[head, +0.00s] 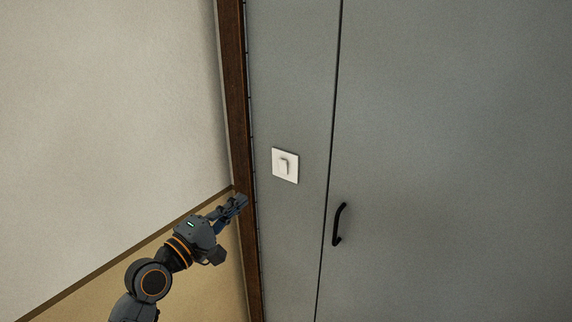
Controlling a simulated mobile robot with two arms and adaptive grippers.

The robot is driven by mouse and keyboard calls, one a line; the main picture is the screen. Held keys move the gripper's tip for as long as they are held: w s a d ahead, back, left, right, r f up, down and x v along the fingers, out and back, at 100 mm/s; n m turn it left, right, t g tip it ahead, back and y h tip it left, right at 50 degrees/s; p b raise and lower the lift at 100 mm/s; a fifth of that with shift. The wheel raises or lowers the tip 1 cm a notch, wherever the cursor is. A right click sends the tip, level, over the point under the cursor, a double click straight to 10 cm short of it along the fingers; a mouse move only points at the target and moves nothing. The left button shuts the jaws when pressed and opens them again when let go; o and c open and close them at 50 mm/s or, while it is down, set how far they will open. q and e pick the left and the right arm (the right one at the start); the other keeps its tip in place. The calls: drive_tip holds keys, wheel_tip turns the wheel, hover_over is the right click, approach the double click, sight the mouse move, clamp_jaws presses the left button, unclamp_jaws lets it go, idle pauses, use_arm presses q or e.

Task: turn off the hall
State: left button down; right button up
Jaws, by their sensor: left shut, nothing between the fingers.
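A white square light switch (291,176) with a small raised rocker in its middle is on a grey panel, right of the brown wooden post. My left gripper (241,201) is shut and empty. In the picture it lies to the lower left of the switch, in front of the brown post, with a clear gap between its fingertips and the switch plate. My right gripper is not in view.
A grey door (450,150) with a black handle (339,224) is right of the switch, past a dark vertical seam. The brown post (233,100) stands between the grey panel and a pale wall (110,110) with a tan lower part.

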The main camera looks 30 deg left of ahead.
use_arm(q)
drive_tip(key=shift+s+r, duration=0.15)
drive_tip(key=p, duration=0.4)
approach(282, 164)
drive_tip(key=w, duration=0.3)
drive_tip(key=w+r, duration=0.1)
drive_tip(key=w, duration=0.1)
drive_tip(key=shift+w+d, duration=0.2)
drive_tip(key=shift+w+p, duration=0.3)
drive_tip(key=shift+w, duration=0.5)
drive_tip(key=shift+d, duration=0.1)
